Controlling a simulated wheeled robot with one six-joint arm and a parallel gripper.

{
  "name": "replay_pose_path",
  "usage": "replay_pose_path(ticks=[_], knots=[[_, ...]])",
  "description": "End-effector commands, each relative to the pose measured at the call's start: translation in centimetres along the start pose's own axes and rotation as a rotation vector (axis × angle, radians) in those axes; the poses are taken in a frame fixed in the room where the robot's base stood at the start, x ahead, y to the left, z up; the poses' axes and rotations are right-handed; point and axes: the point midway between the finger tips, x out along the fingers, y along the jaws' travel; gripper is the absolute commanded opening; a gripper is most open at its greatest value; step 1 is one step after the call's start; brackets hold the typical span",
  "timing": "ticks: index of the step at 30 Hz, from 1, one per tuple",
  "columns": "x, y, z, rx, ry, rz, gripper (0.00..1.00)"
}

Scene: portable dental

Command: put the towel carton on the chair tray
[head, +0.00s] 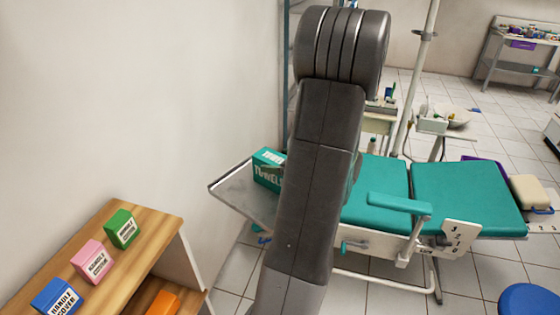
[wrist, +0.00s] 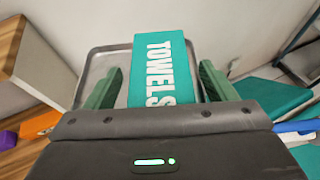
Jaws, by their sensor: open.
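The towel carton (head: 268,169) is a teal box with white lettering. It rests on the metal chair tray (head: 232,194), left of the dental chair in the head view. In the wrist view the towel carton (wrist: 160,62) lies between the two green fingers of my gripper (wrist: 160,88). The fingers are open, with a gap on each side of the carton. The chair tray (wrist: 92,72) shows around the carton, its raised rim behind and to the left. My arm hides the gripper and part of the tray in the head view.
A wooden shelf (head: 110,235) at the lower left holds a green box (head: 121,228), a pink box (head: 93,261) and a blue box (head: 56,297). The teal dental chair (head: 465,198) stands right of the tray. A white wall is close behind the tray.

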Motion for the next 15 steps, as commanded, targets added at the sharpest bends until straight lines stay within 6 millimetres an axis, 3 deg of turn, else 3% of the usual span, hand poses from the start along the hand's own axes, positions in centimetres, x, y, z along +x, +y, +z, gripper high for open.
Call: replay_pose_path(ticks=[7,15], knots=[[-0.6,-0.1,0.3,-0.001,-0.001,-0.003,0.78],[-5.0,-0.2,0.1,-0.002,-0.001,-0.007,0.78]])
